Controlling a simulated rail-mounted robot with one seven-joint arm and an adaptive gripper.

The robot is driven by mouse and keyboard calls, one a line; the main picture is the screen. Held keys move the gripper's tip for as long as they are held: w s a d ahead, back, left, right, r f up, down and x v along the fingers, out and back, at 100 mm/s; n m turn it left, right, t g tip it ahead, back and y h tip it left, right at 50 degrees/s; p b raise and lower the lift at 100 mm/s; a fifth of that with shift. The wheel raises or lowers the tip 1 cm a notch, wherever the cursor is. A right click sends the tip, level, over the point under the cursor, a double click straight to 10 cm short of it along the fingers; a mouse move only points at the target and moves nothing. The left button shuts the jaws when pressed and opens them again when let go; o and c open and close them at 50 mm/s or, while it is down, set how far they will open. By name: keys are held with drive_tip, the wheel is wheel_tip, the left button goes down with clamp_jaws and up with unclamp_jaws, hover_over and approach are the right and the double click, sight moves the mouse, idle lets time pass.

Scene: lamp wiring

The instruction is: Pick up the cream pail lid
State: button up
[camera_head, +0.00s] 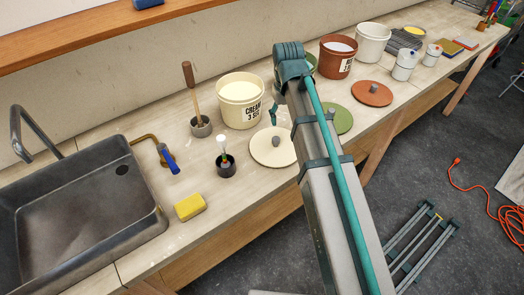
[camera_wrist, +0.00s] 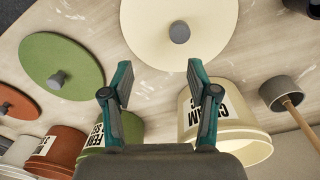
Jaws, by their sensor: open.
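The cream pail lid (camera_head: 268,150) is a flat cream disc with a grey knob, lying on the bench in front of the cream pail (camera_head: 240,98). In the wrist view the lid (camera_wrist: 200,20) is at the top, its knob ahead of the fingertips and between their lines. My gripper (camera_wrist: 158,82) is open and empty, with teal and dark fingers apart on either side. It does not touch the lid. In the head view my arm hides part of the lid's right side, and my gripper (camera_head: 274,113) shows only in part beside the cream pail.
A green lid (camera_wrist: 50,62) and a rust-red lid (camera_head: 372,93) lie to one side, with their pails behind.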

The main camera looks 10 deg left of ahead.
sight(276, 139)
drive_tip(key=s+a, duration=0.2)
drive_tip(key=shift+a+r+g, duration=0.3)
drive_tip(key=shift+a+r, duration=0.05)
wheel_tip(276, 139, down, 4)
drive_tip(key=shift+p, duration=0.5)
drive_tip(key=shift+d+f+p, duration=0.2)
drive_tip(key=shift+f+p, duration=0.35)
drive_tip(key=shift+f, duration=1.05)
drive_tip(key=shift+d+f+p, duration=0.15)
drive_tip(key=shift+f+p, duration=0.35)
drive_tip(key=shift+f, duration=1.1)
clamp_jaws()
